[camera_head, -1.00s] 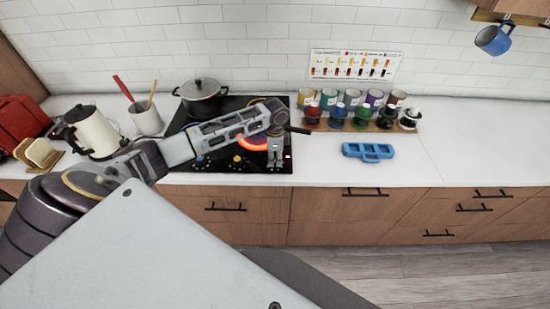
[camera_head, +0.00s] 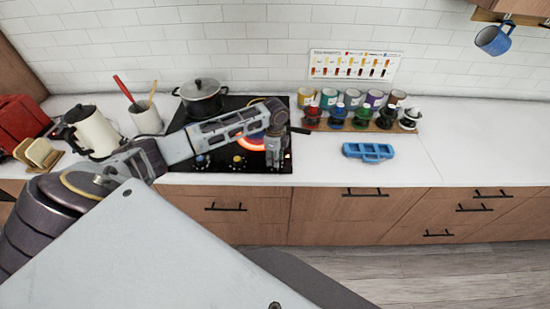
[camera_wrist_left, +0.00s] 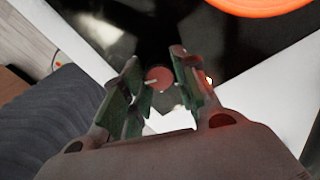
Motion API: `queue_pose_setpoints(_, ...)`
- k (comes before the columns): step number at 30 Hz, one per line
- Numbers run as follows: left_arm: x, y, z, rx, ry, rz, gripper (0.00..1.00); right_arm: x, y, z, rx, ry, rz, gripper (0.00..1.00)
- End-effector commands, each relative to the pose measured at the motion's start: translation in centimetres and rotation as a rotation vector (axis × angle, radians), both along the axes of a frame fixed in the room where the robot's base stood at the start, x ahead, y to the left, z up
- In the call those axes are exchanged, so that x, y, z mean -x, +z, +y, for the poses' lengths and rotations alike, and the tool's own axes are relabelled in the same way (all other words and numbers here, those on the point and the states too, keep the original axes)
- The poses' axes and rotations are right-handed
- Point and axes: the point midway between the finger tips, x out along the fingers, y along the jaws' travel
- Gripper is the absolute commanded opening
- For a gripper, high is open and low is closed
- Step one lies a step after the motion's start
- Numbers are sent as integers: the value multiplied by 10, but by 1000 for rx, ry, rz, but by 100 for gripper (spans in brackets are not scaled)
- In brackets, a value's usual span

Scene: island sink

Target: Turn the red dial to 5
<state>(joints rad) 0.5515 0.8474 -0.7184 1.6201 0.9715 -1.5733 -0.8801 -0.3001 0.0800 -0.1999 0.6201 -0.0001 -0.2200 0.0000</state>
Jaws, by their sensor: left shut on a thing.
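The red dial (camera_wrist_left: 158,77) sits at the front right of the black cooktop (camera_head: 222,167). In the wrist view it shows as a round red knob with a short pale pointer mark towards the left. My left gripper (camera_head: 273,164) reaches down over it and hides it in the head view. In the wrist view the fingers of the left gripper (camera_wrist_left: 163,80) are on either side of the dial, shut on it. No numbers around the dial can be read. My right gripper is not in view.
A burner (camera_head: 250,143) glows orange-red just behind the gripper. A yellow knob (camera_head: 238,162) and a blue knob (camera_head: 201,161) are to the left. A lidded pot (camera_head: 203,98) stands at the back.

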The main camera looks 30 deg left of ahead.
Motion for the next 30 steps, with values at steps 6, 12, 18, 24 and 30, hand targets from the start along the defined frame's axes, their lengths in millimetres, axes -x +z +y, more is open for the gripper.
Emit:
queue_pose_setpoints(6, -2, 2, 1, -1, 3, -6, 38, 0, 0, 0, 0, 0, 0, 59)
queue_pose_setpoints(12, -1, 1, 1, -1, 2, -3, 52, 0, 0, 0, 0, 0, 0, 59)
queue_pose_setpoints(18, -1, 1, 0, 0, 2, -2, 52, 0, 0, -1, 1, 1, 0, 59)
queue_pose_setpoints(24, -1, 6, 0, 0, 2, -2, 52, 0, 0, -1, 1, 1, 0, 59)
queue_pose_setpoints(30, -1, 23, 0, 0, 2, -3, 52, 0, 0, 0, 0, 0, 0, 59)
